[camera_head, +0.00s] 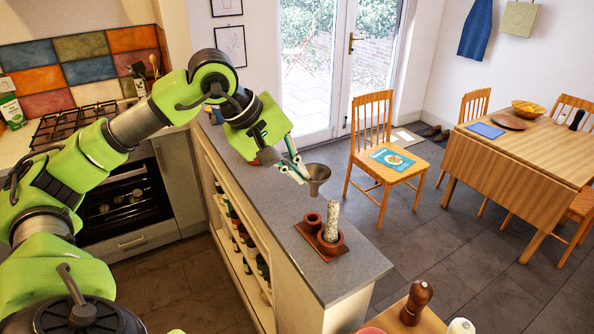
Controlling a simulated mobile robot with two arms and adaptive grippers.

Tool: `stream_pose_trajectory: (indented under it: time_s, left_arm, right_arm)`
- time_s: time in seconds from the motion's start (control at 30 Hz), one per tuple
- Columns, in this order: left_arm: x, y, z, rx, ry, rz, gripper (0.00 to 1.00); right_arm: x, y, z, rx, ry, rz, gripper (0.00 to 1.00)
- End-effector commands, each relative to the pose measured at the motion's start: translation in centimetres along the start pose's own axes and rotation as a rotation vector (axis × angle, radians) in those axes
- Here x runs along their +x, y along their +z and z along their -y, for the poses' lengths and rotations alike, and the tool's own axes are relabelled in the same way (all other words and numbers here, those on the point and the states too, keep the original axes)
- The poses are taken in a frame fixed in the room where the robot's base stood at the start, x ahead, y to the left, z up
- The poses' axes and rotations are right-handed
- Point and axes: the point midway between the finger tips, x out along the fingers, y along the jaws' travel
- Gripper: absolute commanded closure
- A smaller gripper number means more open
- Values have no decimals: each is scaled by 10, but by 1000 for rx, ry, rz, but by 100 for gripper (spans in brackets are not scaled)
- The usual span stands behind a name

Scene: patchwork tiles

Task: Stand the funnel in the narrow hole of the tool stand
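A grey metal funnel (318,175) is at my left gripper (302,171), above the grey counter. My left gripper's fingers come from the left and appear closed on the funnel's near side; its wide mouth faces up. The reddish-brown tool stand (308,240) is on the counter below and to the right of the gripper. It has two round holders: a smaller, empty one (312,220) at the left, and one at the right with a speckled whitish stick-like thing (332,217) upright in it. The funnel is apart from the stand. My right gripper is not in view.
The narrow counter (262,205) is otherwise clear around the stand, with shelves of bottles (240,235) below its left side. A pepper mill (416,301) stands on a wooden surface at the bottom. A chair (385,165) stands beyond the counter.

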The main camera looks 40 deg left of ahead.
Motion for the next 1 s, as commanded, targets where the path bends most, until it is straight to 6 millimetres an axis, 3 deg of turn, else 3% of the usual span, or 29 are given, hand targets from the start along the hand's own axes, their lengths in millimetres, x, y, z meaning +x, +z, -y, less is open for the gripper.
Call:
stream_pose_trajectory:
  time_s: [0.37, 1.0]
  left_arm:
    - [24, 2, 16, 0, 0, 0, 100]
    - [62, 5, 40, 1, 0, 0, 100]
  right_arm:
    - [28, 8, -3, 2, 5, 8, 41]
    - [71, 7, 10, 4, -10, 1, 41]
